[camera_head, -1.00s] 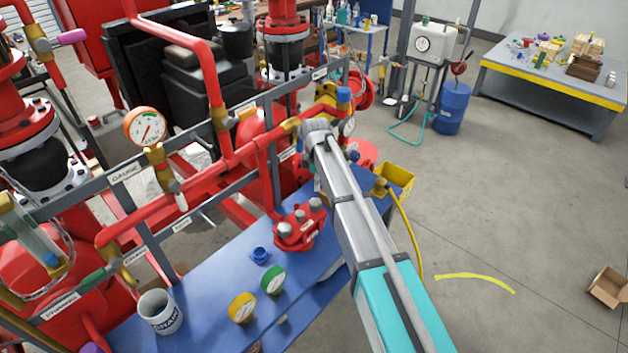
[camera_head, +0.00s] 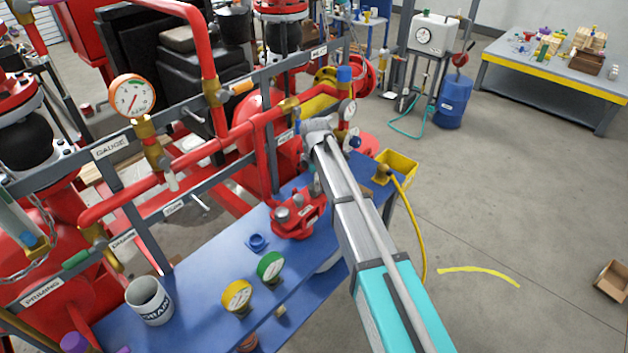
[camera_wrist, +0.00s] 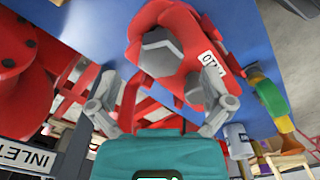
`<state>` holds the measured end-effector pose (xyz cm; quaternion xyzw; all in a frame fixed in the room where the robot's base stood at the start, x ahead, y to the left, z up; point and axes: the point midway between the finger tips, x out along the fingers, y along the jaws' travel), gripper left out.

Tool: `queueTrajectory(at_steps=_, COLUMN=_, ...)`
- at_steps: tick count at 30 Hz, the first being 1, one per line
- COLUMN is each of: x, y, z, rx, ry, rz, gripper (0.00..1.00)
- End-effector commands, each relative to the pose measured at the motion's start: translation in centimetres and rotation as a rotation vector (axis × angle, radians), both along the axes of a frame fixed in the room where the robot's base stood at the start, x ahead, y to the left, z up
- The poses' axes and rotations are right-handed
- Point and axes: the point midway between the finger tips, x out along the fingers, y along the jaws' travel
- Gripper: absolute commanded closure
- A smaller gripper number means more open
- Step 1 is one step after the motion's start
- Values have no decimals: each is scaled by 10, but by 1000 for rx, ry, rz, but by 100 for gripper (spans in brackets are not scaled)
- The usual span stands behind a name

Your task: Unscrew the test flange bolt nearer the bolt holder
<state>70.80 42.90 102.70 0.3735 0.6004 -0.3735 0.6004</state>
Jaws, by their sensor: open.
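The red test flange (camera_head: 306,224) stands on the blue bench, with grey bolts on top. In the wrist view the flange (camera_wrist: 176,22) fills the upper middle, with a large grey hex bolt head (camera_wrist: 160,52) facing me. A small blue cup-like piece (camera_head: 257,242), possibly the bolt holder, stands left of the flange.

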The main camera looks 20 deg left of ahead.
Motion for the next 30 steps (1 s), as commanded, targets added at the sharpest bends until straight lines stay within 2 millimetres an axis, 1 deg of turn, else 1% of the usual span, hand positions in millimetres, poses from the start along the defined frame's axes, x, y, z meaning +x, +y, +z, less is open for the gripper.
queueTrajectory(at_steps=1, x=0, y=0, z=-8, rx=0, ry=0, rz=0, gripper=0)
queueTrajectory(at_steps=12, x=0, y=1, z=-32, rx=0, ry=0, rz=1, gripper=0)
queueTrajectory(at_steps=18, x=-1, y=1, z=-37, rx=0, ry=0, rz=1, gripper=0)
queueTrajectory(at_steps=29, x=-1, y=1, z=-37, rx=0, ry=0, rz=2, gripper=0)
queueTrajectory(at_steps=30, x=-1, y=1, z=-37, rx=0, ry=0, rz=2, gripper=4)
